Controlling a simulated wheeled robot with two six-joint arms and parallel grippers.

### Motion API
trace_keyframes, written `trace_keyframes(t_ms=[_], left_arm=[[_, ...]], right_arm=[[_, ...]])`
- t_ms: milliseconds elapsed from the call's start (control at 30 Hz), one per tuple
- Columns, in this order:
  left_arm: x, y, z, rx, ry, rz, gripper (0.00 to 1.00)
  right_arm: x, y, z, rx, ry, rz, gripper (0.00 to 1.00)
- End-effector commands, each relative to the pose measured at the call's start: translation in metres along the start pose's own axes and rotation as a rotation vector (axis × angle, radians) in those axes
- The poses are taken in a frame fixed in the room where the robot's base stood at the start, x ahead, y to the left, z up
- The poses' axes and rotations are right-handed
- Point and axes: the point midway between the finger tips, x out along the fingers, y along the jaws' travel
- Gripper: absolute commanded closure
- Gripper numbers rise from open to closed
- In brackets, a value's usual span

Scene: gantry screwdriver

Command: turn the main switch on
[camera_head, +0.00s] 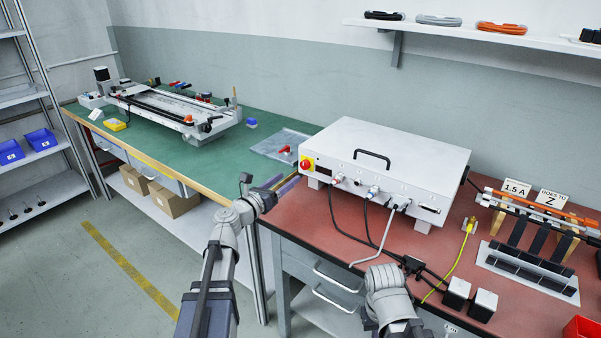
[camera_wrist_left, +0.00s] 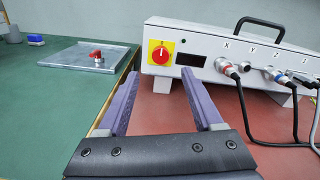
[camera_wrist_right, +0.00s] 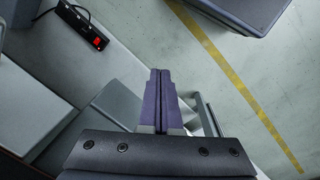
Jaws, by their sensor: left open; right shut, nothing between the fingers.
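The main switch (camera_head: 306,165) is a red rotary knob on a yellow plate at the left end of the white control box's front. In the left wrist view the switch (camera_wrist_left: 161,52) faces me, its pale mark roughly upright. A dark display window sits beside it. My left gripper (camera_head: 285,183) is open and empty, in front of the box and left of the switch. In the left wrist view the left gripper's fingers (camera_wrist_left: 160,85) point toward the box, with the switch above the gap between them, apart from it. My right gripper (camera_wrist_right: 160,74) is shut and empty, pointing toward the floor.
Cables (camera_head: 366,215) plug into the control box (camera_head: 395,150) right of the switch and hang onto the red tabletop (camera_head: 320,224). A metal plate with a red handle (camera_head: 270,146) lies on the green bench (camera_head: 225,155). Black blocks (camera_head: 457,292) stand at the right.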

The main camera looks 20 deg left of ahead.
Motion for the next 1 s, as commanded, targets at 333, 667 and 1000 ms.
trace_keyframes(t_ms=[333,667,1000], left_arm=[[0.038,0.000,0.000,0.004,0.001,-0.003,0.32],[0.077,-0.001,0.000,0.006,0.001,-0.001,0.32],[0.077,-0.001,-0.001,0.006,0.001,-0.001,0.44]], right_arm=[[0.000,0.000,0.000,0.000,0.000,0.000,1.00],[0.000,0.000,0.000,0.000,0.000,0.000,1.00],[0.000,0.000,0.000,0.000,0.000,0.000,1.00]])
